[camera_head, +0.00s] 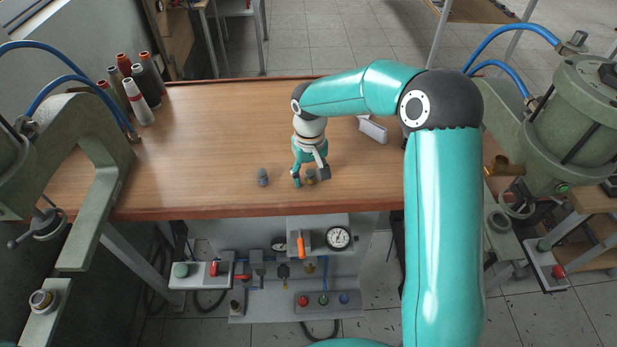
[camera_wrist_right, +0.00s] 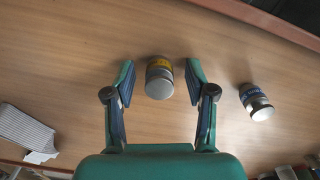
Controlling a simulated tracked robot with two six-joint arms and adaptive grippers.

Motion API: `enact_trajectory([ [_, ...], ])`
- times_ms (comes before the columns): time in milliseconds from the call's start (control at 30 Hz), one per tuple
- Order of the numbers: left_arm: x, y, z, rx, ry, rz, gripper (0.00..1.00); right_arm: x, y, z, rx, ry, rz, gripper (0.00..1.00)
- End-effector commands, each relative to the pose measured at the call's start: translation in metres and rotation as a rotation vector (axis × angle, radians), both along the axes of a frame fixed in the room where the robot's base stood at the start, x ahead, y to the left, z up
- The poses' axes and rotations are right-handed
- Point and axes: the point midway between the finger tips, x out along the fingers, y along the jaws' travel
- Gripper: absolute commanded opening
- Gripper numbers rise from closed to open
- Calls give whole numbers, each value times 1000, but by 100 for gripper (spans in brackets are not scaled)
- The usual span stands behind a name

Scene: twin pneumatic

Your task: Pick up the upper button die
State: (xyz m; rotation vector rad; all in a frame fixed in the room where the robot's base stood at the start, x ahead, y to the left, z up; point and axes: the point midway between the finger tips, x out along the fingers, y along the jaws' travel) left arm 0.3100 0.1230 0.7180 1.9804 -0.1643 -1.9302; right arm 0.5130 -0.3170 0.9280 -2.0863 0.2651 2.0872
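Two small grey metal dies stand on the wooden table near its front edge. One has a yellow band (camera_wrist_right: 159,64); in the head view this die (camera_head: 311,177) is partly hidden by my right gripper (camera_head: 310,176). The other die (camera_head: 263,177) has a blue band, seen in the right wrist view (camera_wrist_right: 255,101), and stands apart from the gripper. My right gripper (camera_wrist_right: 160,77) is open, with its fingers on either side of the yellow-banded die and gaps showing on both sides. I cannot tell from markings which die is the upper one. My left gripper is out of view.
The wooden table (camera_head: 220,130) is mostly clear. Several thread cones (camera_head: 138,101) stand at its back left. A pale box-like holder (camera_head: 373,130) lies right of the gripper. Green presses flank the table at left (camera_head: 90,130) and right (camera_head: 570,120). A gauge panel (camera_head: 315,238) sits below the front edge.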

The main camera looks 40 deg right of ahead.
Motion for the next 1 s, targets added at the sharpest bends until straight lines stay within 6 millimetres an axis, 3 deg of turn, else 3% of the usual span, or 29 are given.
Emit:
enact_trajectory([
  [33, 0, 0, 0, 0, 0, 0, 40, 0, 0, 0, 0, 0, 0, 46],
  [300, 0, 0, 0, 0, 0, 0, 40, 0, 0, 0, 0, 0, 0, 1],
  [767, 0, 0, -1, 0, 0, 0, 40, 1, 0, 4, -1, -2, -1, 0],
  [1000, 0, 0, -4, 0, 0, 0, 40, 1, 0, 27, -1, -5, 0, 0],
])
